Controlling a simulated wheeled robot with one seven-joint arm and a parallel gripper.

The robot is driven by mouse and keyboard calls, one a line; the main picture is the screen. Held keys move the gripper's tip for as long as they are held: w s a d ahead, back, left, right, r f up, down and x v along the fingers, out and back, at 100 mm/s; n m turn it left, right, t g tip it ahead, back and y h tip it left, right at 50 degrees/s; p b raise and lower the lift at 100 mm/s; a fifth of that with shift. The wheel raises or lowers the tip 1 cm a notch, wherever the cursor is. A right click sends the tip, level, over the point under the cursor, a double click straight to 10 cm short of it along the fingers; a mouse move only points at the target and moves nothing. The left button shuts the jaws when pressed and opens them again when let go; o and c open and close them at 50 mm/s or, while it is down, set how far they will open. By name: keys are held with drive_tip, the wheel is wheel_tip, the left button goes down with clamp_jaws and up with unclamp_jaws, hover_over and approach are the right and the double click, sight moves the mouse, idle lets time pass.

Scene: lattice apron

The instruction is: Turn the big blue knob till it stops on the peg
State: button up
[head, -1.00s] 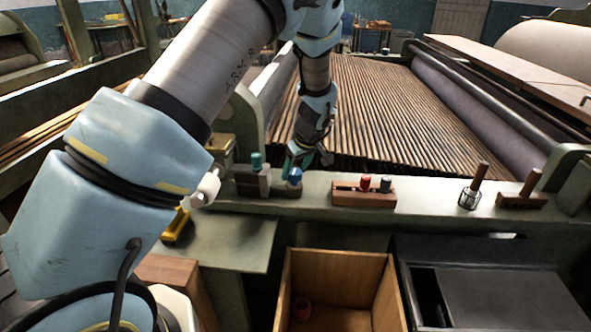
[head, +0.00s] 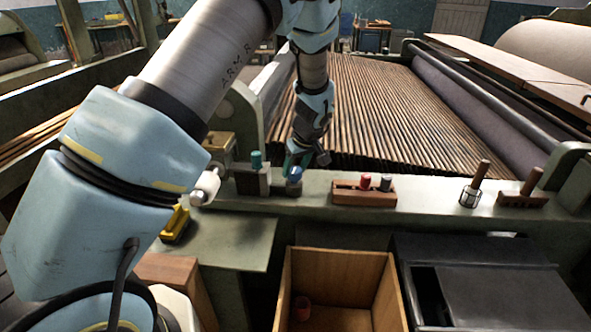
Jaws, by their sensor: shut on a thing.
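The blue knob (head: 294,181) sits low on the green rail in the head view, at the right end of a dark block. My gripper (head: 297,166) reaches down onto it from above and is shut on it. The fingers and wrist hide the knob's upper part. I cannot make out the peg or how far the knob is turned.
A wooden holder (head: 350,197) with red and dark pieces stands right of the knob. Two wooden-handled tools (head: 470,194) (head: 521,199) stand farther right. An open wooden crate (head: 341,255) is below, beside a black box (head: 490,300). Slatted lattice (head: 390,110) lies behind.

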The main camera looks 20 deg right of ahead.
drive_tip(key=m+h+b, duration=0.1)
drive_tip(key=m, duration=0.2)
drive_tip(key=shift+a, duration=0.15)
drive_tip(key=m+h, duration=0.1)
drive_tip(key=m, duration=0.2)
drive_tip(key=shift+w+a, duration=0.1)
drive_tip(key=m+p, duration=0.1)
drive_tip(key=m+h+p, duration=0.1)
drive_tip(key=m, duration=0.1)
drive_tip(key=shift+a+r+m+g+h, duration=0.1)
drive_tip(key=shift+r+m+g+h, duration=0.1)
drive_tip(key=shift+m+g+h, duration=0.15)
drive_tip(key=shift+w+m+g+h+p, duration=0.1)
drive_tip(key=shift+m+g+h+p, duration=0.3)
drive_tip(key=shift+m+p, duration=0.85)
drive_tip(key=m+p, duration=0.2)
drive_tip(key=m+g+p, duration=0.1)
drive_tip(key=p, duration=0.1)
drive_tip(key=shift+m+g+h, duration=0.25)
drive_tip(key=shift+m, duration=0.15)
drive_tip(key=m+g+p, duration=0.1)
drive_tip(key=m+p, duration=0.1)
drive_tip(key=shift+w+m, duration=0.15)
drive_tip(key=shift+m, duration=0.15)
drive_tip(key=m+g, duration=0.1)
drive_tip(key=m, duration=0.2)
drive_tip(key=shift+w+f, duration=0.1)
drive_tip(key=shift+f, duration=0.1)
drive_tip(key=shift+m+g, duration=0.7)
drive_tip(key=shift+m, duration=1)
